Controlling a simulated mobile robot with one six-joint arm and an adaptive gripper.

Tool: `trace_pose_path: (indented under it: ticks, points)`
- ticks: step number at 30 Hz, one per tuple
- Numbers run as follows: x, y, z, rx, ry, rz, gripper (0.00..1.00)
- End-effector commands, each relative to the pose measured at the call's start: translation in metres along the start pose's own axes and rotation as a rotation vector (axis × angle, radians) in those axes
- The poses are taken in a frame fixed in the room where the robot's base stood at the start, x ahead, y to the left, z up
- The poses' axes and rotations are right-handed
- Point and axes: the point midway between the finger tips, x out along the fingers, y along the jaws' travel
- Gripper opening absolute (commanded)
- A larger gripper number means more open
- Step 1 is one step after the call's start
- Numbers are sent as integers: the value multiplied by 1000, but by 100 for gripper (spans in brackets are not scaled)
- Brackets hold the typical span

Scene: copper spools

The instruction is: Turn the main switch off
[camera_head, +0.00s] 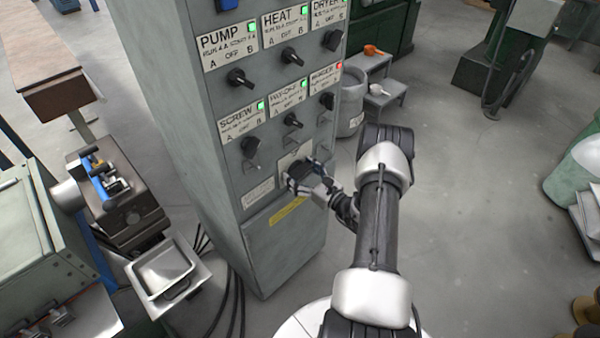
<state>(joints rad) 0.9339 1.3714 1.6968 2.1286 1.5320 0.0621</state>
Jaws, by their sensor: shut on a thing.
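The grey control cabinet (292,237) stands upright in the middle of the view. Low on its front, below the labelled switch rows, is a pale plate (288,160) partly covered by my gripper (298,177). My gripper is against the panel there, shut on what appears to be the main switch. The switch itself is hidden behind the fingers, so its position cannot be read. My arm reaches in from the lower right.
Above are black knobs labelled PUMP (239,77), HEAT (291,56), DRYER (332,40) and SCREW (250,147), among others. Most lamps are green; one lamp (339,66) is red. A grey bin (350,110) stands behind the cabinet. Machinery (120,200) is at left. Floor at right is open.

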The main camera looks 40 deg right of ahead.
Motion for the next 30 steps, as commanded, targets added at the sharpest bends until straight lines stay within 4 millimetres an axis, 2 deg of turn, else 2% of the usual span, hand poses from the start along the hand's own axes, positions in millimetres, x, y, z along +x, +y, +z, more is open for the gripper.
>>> trace_pose_path:
  ticks: [3,14,30]
  points:
    - [0,0,0,0,0,1,53]
    - [0,0,-1,-78,0,1,53]
    - [0,0,-3,-537,0,1,53]
